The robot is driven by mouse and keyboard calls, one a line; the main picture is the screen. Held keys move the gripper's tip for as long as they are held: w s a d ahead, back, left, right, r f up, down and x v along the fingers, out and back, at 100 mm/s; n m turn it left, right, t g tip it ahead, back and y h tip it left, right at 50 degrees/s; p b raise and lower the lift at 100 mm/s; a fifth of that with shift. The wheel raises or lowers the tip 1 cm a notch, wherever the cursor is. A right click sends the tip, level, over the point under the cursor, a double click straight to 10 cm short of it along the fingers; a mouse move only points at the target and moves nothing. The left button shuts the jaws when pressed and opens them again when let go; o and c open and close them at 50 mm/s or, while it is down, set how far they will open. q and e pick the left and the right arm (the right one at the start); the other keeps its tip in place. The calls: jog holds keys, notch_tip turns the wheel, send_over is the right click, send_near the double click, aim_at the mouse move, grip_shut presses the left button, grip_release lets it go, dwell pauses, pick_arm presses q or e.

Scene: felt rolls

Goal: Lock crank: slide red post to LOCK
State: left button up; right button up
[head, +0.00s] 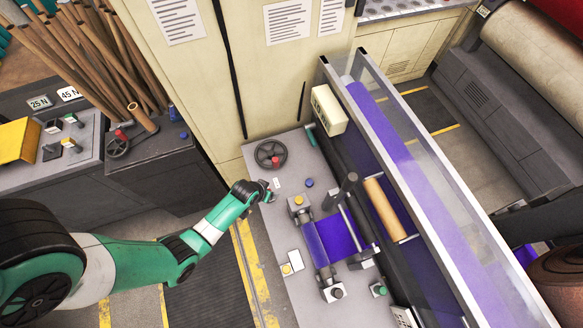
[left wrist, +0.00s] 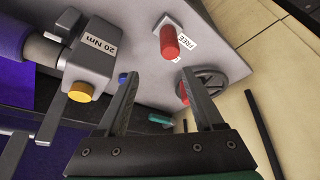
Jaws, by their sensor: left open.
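The red post (left wrist: 169,42) stands on a small grey base beside a white FREE label (left wrist: 187,46), in the left wrist view. A black crank wheel (left wrist: 207,84) with a red knob (left wrist: 183,92) is to its right; the wheel also shows in the head view (head: 270,154). My left gripper (left wrist: 158,74) is open and empty, with the red post beyond its fingertips and apart from them. In the head view my left gripper (head: 268,192) is just below the wheel and largely hides the post. I see no LOCK label. My right gripper is not in view.
In the head view, a purple felt strip (head: 338,236) and clear guard (head: 440,190) lie to the right. A beige cabinet (head: 270,70) stands behind the grey bench.

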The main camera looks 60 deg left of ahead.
pick_arm(q)
jog(key=shift+n, duration=0.3)
jog(key=b+x, duration=0.2)
jog(key=x, duration=0.1)
jog(key=s+b+x, duration=0.1)
jog(key=b+x, duration=0.2)
jog(key=s+a+b+x, duration=0.1)
jog(key=b+x, duration=0.1)
jog(key=x, duration=0.2)
jog(key=shift+f+b, duration=0.25)
jog(key=shift+b, duration=0.1)
jog(key=shift+w+a+f, duration=0.15)
jog(key=shift+w+f, duration=0.1)
jog(key=shift+f, duration=0.15)
grip_shut()
dwell(0.5)
